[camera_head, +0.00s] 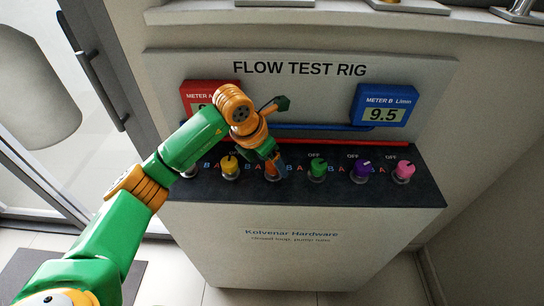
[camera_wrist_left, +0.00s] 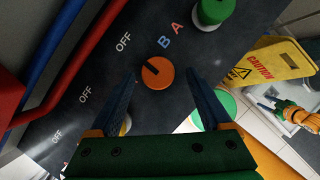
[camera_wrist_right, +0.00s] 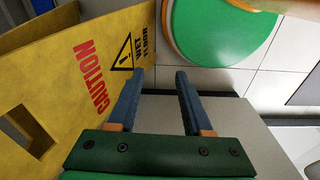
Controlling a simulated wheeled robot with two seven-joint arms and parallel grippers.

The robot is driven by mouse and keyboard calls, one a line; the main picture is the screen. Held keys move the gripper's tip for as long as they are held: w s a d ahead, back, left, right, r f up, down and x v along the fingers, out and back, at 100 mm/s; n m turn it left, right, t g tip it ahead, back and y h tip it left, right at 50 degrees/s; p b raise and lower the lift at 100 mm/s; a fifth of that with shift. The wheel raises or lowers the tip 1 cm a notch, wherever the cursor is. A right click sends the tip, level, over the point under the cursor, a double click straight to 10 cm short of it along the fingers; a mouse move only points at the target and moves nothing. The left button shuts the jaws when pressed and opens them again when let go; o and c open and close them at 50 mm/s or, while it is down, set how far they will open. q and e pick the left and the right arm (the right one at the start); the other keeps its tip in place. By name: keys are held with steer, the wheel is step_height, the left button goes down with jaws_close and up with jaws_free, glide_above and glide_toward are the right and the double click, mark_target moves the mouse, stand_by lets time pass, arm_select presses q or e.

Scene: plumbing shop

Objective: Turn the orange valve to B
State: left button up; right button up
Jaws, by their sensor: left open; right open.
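The orange valve (camera_head: 272,174) is a round knob on the dark top of the test rig, partly hidden by my left gripper in the head view. In the left wrist view the orange valve (camera_wrist_left: 160,78) shows whole, with a dark mark pointing up-left, roughly toward the OFF label (camera_wrist_left: 124,42). The blue letter B (camera_wrist_left: 165,42) and red letter A (camera_wrist_left: 178,28) are printed beside it. My left gripper (camera_wrist_left: 161,76) is open, with its fingers on either side of the knob's picture; contact cannot be told. My right gripper (camera_wrist_right: 157,76) is open and empty, away from the rig.
A yellow knob (camera_head: 229,166) is left of the orange one; green (camera_head: 317,168), purple (camera_head: 361,171) and pink (camera_head: 404,171) knobs are right. Blue Meter B (camera_head: 384,104) reads 9.5; red Meter A (camera_head: 196,92) is partly hidden. A yellow caution sign (camera_wrist_right: 60,70) is near my right gripper.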

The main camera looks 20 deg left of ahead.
arm_select(q)
steer(key=shift+w+f, duration=0.45)
steer(key=shift+f, duration=0.05)
steer(key=shift+s+r, duration=0.15)
steer(key=shift+s, duration=0.05)
steer(key=c, duration=0.6)
jaws_close()
arm_select(e)
steer(key=shift+w, duration=0.3)
